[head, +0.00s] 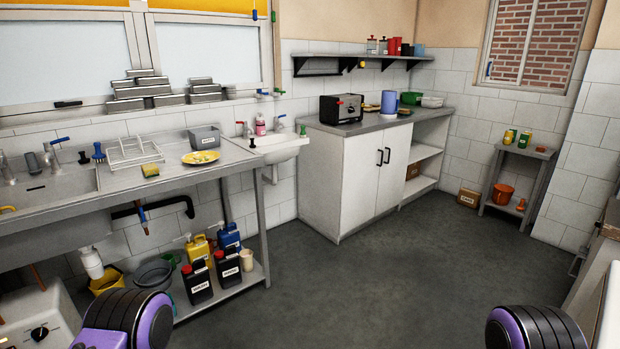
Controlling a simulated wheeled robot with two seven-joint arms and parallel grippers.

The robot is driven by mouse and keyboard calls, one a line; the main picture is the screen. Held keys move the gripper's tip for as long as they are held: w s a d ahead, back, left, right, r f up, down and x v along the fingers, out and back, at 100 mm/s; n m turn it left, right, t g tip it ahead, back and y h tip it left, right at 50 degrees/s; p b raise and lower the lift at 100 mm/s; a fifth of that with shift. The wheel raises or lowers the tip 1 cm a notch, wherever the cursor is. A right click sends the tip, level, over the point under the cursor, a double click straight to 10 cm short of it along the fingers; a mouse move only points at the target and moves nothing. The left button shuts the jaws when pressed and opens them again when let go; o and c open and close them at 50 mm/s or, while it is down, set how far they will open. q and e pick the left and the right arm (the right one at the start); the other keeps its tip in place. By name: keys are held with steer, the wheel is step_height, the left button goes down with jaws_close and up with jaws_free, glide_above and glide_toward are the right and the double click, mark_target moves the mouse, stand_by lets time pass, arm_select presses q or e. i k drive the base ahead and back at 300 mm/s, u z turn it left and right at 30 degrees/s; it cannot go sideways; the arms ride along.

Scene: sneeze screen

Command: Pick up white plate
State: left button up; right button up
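I cannot clearly make out a plain white plate. A yellow plate (201,157) with pale bits on it lies on the steel sink counter, near its right end. A whitish bowl or dish (433,101) stands at the far right of the white cabinet's top; its exact shape is too small to tell. Only purple and black parts of my arms show at the bottom left and bottom right. Neither gripper is in view.
A dish rack (134,151), a sponge (150,170) and a grey tub (203,137) are on the steel counter (120,188). A white cabinet (358,180) carries a toaster (341,108) and a blue jug (389,102). Bottles stand on the counter's lower shelf. The grey floor (400,260) is clear.

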mark_target(203, 158)
steer(key=u, duration=0.1)
steer(key=i, duration=1.9)
steer(key=u, duration=0.5)
